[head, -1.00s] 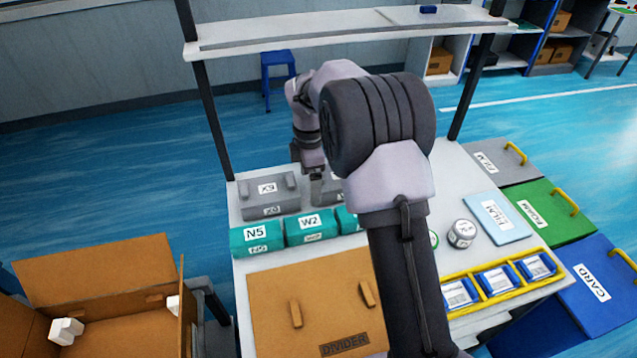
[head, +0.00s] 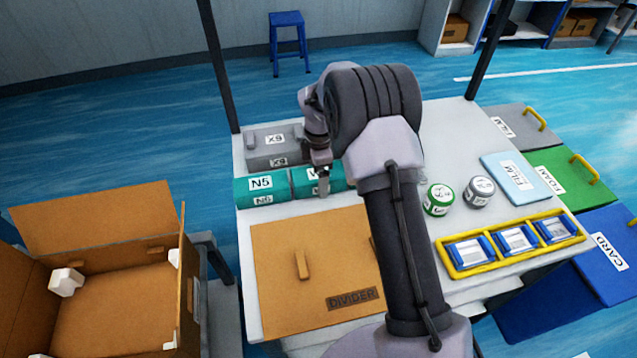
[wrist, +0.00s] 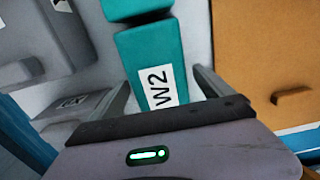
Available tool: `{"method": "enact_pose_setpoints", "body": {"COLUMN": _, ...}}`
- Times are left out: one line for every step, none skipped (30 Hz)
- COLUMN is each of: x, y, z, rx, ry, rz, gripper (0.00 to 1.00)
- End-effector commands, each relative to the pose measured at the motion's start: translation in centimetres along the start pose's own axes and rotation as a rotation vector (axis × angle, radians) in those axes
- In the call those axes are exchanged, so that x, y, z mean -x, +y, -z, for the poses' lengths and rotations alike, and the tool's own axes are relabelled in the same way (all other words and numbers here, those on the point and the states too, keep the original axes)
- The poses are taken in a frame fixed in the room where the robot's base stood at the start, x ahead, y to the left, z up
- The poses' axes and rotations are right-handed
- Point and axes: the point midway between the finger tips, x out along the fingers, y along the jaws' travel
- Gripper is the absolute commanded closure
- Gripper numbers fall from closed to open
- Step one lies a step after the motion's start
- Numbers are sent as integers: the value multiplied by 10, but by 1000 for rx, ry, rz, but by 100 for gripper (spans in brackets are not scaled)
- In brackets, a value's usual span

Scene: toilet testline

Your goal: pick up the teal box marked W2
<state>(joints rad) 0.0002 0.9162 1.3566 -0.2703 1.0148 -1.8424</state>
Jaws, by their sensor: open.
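The teal box marked W2 (head: 303,184) lies in a row on the white table, right of the teal N5 box (head: 262,190). My gripper (head: 323,188) is over W2 in the head view and hides part of its label. In the wrist view W2 (wrist: 150,60) lies ahead of the open jaws (wrist: 160,88), its label facing the camera. One finger shows on each side of the box, with a gap at the left. I cannot tell whether the right finger touches it. Another teal box (wrist: 130,8) adjoins its far end.
Grey X9 box (head: 273,150) stands behind the teal row. A brown divider (head: 275,245) lies in front. Two jars (head: 438,200) and a yellow rack (head: 508,245) are to the right. An open carton (head: 105,290) is at the left.

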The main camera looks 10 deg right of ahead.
Motion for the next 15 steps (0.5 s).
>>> {"method": "enact_pose_setpoints", "body": {"x": 2, "y": 0, "z": 0, "rx": 0, "ry": 0, "rz": 0, "gripper": 9}}
{"method": "enact_pose_setpoints", "body": {"x": 2, "y": 0, "z": 0, "rx": 0, "ry": 0, "rz": 0, "gripper": 11}}
{"method": "enact_pose_setpoints", "body": {"x": 2, "y": 0, "z": 0, "rx": 0, "ry": 0, "rz": 0, "gripper": 19}}
{"method": "enact_pose_setpoints", "body": {"x": 2, "y": 0, "z": 0, "rx": 0, "ry": 0, "rz": 0, "gripper": 25}}
{"method": "enact_pose_setpoints", "body": {"x": 2, "y": 0, "z": 0, "rx": 0, "ry": 0, "rz": 0, "gripper": 31}}
{"method": "enact_pose_setpoints", "body": {"x": 2, "y": 0, "z": 0, "rx": 0, "ry": 0, "rz": 0, "gripper": 39}}
{"method": "enact_pose_setpoints", "body": {"x": 2, "y": 0, "z": 0, "rx": 0, "ry": 0, "rz": 0, "gripper": 44}}
{"method": "enact_pose_setpoints", "body": {"x": 2, "y": 0, "z": 0, "rx": 0, "ry": 0, "rz": 0, "gripper": 50}}
{"method": "enact_pose_setpoints", "body": {"x": 2, "y": 0, "z": 0, "rx": 0, "ry": 0, "rz": 0, "gripper": 58}}
{"method": "enact_pose_setpoints", "body": {"x": 2, "y": 0, "z": 0, "rx": 0, "ry": 0, "rz": 0, "gripper": 64}}
{"method": "enact_pose_setpoints", "body": {"x": 2, "y": 0, "z": 0, "rx": 0, "ry": 0, "rz": 0, "gripper": 70}}
{"method": "enact_pose_setpoints", "body": {"x": 2, "y": 0, "z": 0, "rx": 0, "ry": 0, "rz": 0, "gripper": 78}}
{"method": "enact_pose_setpoints", "body": {"x": 2, "y": 0, "z": 0, "rx": 0, "ry": 0, "rz": 0, "gripper": 84}}
{"method": "enact_pose_setpoints", "body": {"x": 2, "y": 0, "z": 0, "rx": 0, "ry": 0, "rz": 0, "gripper": 90}}
{"method": "enact_pose_setpoints", "body": {"x": 2, "y": 0, "z": 0, "rx": 0, "ry": 0, "rz": -1, "gripper": 91}}
